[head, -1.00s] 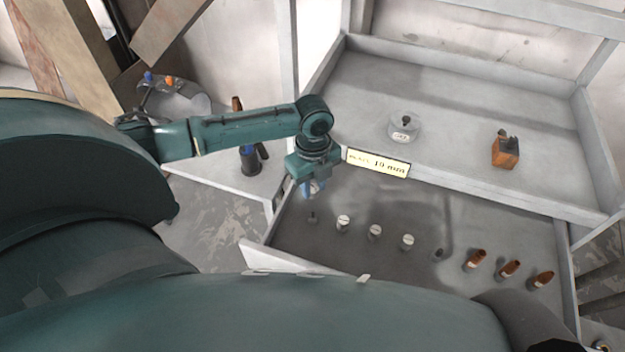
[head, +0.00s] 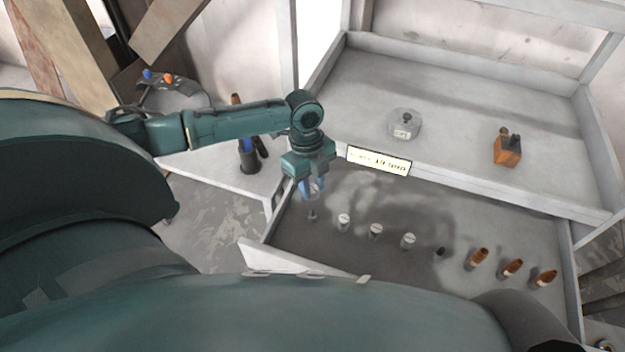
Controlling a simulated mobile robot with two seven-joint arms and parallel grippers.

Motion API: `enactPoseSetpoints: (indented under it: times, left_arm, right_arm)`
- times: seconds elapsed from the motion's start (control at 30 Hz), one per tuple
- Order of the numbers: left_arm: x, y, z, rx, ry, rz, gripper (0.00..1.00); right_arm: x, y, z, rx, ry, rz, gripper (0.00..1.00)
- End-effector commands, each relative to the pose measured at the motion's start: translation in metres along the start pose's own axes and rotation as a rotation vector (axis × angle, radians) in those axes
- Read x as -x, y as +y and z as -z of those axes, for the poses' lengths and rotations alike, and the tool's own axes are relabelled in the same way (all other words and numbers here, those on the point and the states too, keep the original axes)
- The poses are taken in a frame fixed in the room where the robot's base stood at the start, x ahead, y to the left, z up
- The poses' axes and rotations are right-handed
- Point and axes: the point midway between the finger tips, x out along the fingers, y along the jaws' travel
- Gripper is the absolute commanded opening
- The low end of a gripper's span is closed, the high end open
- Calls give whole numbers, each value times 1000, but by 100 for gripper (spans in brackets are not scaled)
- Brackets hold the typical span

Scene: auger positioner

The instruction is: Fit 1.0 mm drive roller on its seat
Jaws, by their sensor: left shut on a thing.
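My left gripper (head: 312,190) points down over the left end of the lower tray (head: 345,190). Its blue fingers are shut on a small pale piece, which seems to be a roller; the fingers partly hide it and I cannot read its marking. Just below it stands a short grey post (head: 312,216), which looks like a bare seat; I cannot tell whether the held piece touches it. Right of it are white-topped rollers, a first (head: 344,222), a second (head: 376,231) and a third (head: 408,240). A sign (head: 378,160) reading about "1.0 mm" is on the shelf edge. My right gripper is not in view.
A dark stub (head: 440,252) and three copper-coloured pieces (head: 477,258) continue the row rightward. The upper shelf (head: 455,125) carries a clear round container (head: 404,124) and an orange-brown block (head: 507,150). A side table (head: 215,175) stands left, behind my arm.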

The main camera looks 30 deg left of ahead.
Motion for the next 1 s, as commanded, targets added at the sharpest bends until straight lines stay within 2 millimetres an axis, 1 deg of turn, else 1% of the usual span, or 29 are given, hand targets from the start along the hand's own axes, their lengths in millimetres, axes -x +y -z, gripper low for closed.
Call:
enactPoseSetpoints:
  times: [0.03, 0.2, 0.8, 1.0]
  left_arm:
    - [-4, 0, 0, 0, 0, 0, 0]
    - [-10, 0, -2, 0, 0, 0, 0]
    - [-35, 0, -5, 1, 0, 0, 0]
    - [-42, 0, -6, 0, 0, -1, 0]
  right_arm:
    - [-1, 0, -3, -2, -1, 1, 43]
    - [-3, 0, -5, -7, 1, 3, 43]
    - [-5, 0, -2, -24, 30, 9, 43]
    - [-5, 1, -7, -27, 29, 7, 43]
